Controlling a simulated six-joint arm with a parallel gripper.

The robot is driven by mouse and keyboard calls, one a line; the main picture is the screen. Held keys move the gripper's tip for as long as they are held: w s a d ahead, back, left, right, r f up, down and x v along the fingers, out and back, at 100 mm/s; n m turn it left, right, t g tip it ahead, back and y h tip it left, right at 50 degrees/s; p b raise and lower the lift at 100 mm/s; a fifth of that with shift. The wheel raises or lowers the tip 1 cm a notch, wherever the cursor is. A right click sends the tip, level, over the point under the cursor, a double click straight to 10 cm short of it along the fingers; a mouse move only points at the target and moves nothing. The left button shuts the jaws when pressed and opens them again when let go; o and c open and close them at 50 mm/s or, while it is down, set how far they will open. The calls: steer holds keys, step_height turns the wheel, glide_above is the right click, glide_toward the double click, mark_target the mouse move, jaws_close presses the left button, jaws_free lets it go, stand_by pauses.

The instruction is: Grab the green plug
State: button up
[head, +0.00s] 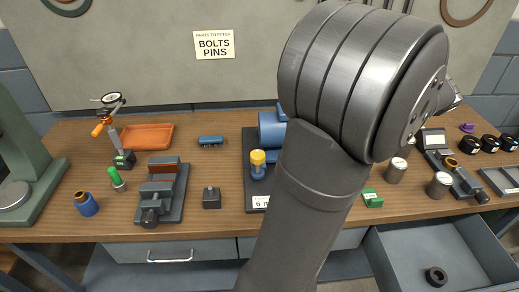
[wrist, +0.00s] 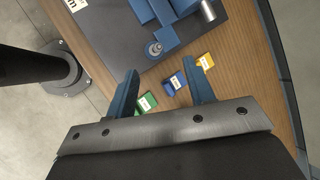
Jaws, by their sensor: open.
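A small upright green cylinder with a grey metal end, which looks like the green plug (head: 116,176), stands at the left of the bench in the head view. It does not show in the wrist view. A green block with a white label (head: 372,198) lies right of my arm; a green labelled block also shows in the wrist view (wrist: 150,128), beside the left finger. My gripper (wrist: 160,70) is open with nothing between its fingertips, above the bench's front edge. In the head view my arm hides the gripper.
Blue (wrist: 173,84) and yellow (wrist: 205,62) labelled blocks lie near my right finger. An open drawer (head: 405,262) juts out at front right.

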steer(key=w+a+n+g, duration=0.1)
steer(key=w+a+n, duration=0.35)
steer(key=a, duration=0.35)
steer(key=w+a+n+g, duration=0.25)
steer(key=w+a, duration=0.35)
steer(key=a, duration=0.3)
step_height(320, 180, up, 4)
steer(key=n+h, duration=0.2)
steer(key=n, duration=1.8)
glide_above(114, 174)
steer(key=s+d, duration=0.2)
steer(key=shift+h, duration=0.3)
steer(key=x, duration=1.6)
steer(key=shift+s+d+f, duration=0.25)
steer(key=shift+s+f, duration=0.05)
steer(key=shift+f, duration=0.1)
steer(key=shift+a+x, duration=0.15)
steer(key=shift+x, duration=1.35)
steer(key=shift+a+x, duration=0.15)
steer(key=shift+x, duration=1.35)
steer(key=shift+s, duration=0.2)
jaws_close()
